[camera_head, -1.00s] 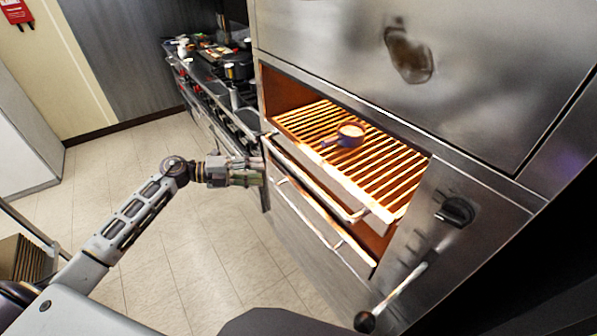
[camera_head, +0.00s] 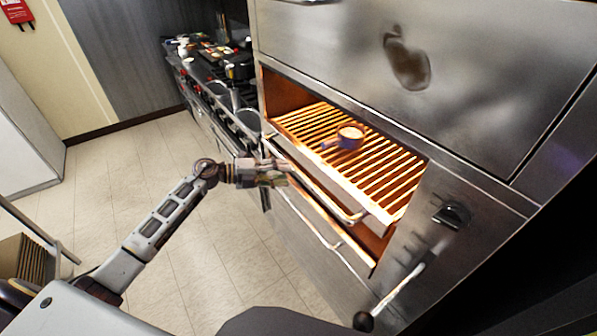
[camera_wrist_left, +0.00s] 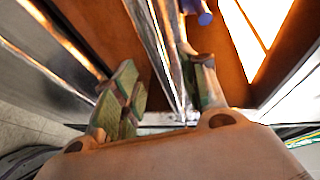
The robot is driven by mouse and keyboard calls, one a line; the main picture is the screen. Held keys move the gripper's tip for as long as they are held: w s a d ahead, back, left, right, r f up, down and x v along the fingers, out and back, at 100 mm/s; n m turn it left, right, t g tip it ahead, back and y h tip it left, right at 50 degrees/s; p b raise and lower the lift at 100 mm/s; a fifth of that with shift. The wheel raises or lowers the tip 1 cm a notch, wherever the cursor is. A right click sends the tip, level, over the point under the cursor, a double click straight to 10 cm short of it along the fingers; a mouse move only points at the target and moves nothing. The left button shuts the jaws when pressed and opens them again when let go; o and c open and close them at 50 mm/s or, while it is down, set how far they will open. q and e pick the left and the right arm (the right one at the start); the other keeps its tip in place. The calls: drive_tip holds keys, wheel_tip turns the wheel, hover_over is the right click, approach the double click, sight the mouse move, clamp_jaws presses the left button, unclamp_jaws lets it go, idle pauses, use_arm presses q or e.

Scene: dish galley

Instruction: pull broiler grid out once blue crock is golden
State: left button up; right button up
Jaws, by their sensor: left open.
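The blue crock (camera_head: 350,140) sits upright on the broiler grid (camera_head: 395,182), its short handle pointing left. Its top looks orange-tan under the broiler's glow. The grid is inside the open broiler, with a metal bar handle (camera_head: 345,213) along its front. My left gripper (camera_head: 284,173) is open at the left end of this handle. In the left wrist view its two fingers (camera_wrist_left: 165,90) stand apart, with a shiny metal bar (camera_wrist_left: 157,50) running between them; contact cannot be told. The crock's blue end (camera_wrist_left: 204,15) shows at the top there. My right gripper is out of view.
A steel front with a dark knob (camera_head: 452,214) and a ball-ended lever (camera_head: 395,292) is right of the opening. A second bar (camera_head: 310,225) lies below the grid handle. A cluttered range (camera_head: 225,75) stands behind; the tiled floor left is clear.

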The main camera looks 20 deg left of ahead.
sight(299, 173)
use_arm(q)
drive_tip(key=shift+p+x, duration=0.5)
drive_tip(key=shift+x, duration=2.45)
clamp_jaws()
